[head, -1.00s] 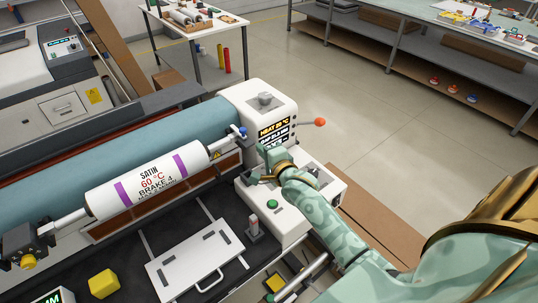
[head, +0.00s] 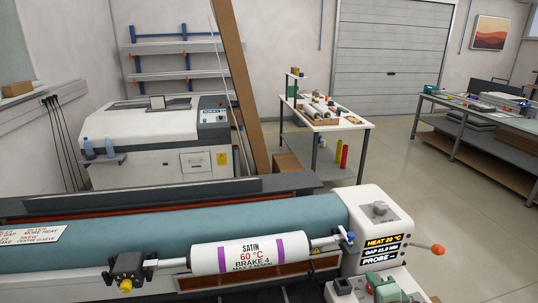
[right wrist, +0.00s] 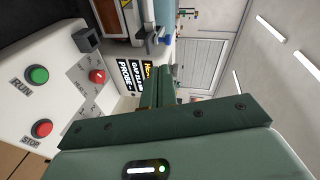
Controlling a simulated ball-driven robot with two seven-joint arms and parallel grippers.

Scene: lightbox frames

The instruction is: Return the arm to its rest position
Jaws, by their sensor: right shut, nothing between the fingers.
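My right gripper (head: 382,284) shows at the bottom edge of the head view, pale green, in front of the white end housing (head: 372,212) of the laminator. Most of my right arm is out of the picture. In the right wrist view its dark green fingers (right wrist: 155,88) are together with nothing between them. They point past the control panel (right wrist: 70,85), which carries a green RUN button (right wrist: 37,75), a red STOP button (right wrist: 41,128) and a red knob (right wrist: 97,76). My left gripper is not in view.
A white roll labelled SATIN 60 °C (head: 212,262) sits in front of the long teal roller (head: 180,233). A lever with an orange knob (head: 438,249) sticks out right of the housing. A small table (head: 325,122) and a long bench (head: 490,118) stand behind, with open floor between.

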